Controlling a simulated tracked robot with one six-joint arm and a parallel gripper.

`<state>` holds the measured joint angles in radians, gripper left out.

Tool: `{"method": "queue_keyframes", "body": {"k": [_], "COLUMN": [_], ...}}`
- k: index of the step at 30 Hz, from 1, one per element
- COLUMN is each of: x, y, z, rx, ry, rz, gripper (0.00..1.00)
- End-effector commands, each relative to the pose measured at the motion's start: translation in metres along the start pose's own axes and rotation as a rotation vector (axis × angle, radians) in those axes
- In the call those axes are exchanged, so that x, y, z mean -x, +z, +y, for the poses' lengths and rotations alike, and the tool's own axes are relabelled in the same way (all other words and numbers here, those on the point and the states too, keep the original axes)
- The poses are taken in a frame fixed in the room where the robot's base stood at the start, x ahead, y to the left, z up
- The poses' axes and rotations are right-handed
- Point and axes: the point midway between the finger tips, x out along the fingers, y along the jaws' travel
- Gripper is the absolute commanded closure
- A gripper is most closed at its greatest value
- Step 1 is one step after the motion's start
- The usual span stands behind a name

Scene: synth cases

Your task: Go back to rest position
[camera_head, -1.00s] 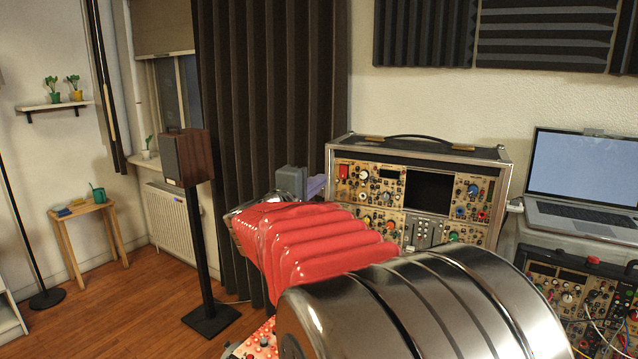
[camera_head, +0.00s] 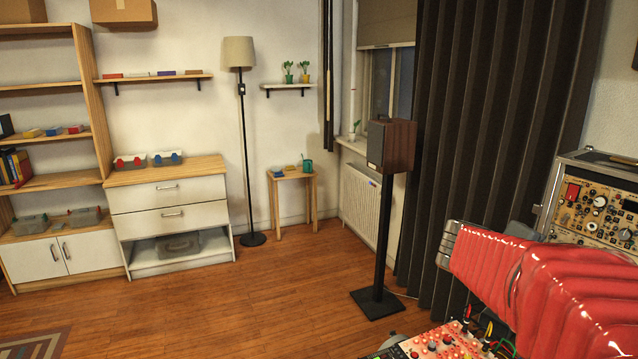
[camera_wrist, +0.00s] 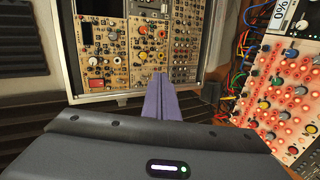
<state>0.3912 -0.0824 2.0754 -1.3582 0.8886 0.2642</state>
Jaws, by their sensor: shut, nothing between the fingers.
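My gripper (camera_wrist: 160,78) shows in the wrist view as two purple fingers pressed together, shut with nothing between them. It points at the lower part of a synth case (camera_wrist: 135,45) with tan panels; I cannot tell how far apart they are. In the head view my red-sleeved arm reaches in at the lower right, and the gripper's fingers do not show there. The same synth case (camera_head: 590,215) is cut by the right edge of the head view.
A red-lit panel with knobs (camera_wrist: 290,95) and patch cables lie right of my gripper in the wrist view. A speaker on a stand (camera_head: 390,145), a small wooden table (camera_head: 292,176), a floor lamp (camera_head: 239,52) and a drawer cabinet (camera_head: 168,196) stand around open wooden floor (camera_head: 250,305).

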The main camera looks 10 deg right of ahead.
Motion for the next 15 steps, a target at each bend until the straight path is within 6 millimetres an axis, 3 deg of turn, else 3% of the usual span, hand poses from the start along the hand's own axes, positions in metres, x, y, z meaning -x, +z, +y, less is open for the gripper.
{"method": "queue_keyframes", "body": {"k": [8,15], "x": [0.042,0.095], "y": [0.026,0.038], "z": [-0.075,-0.138], "rx": [-0.108,-0.202], "ry": [-0.257,-0.482], "rz": [-0.018,0.0], "gripper": [1.0,1.0]}}
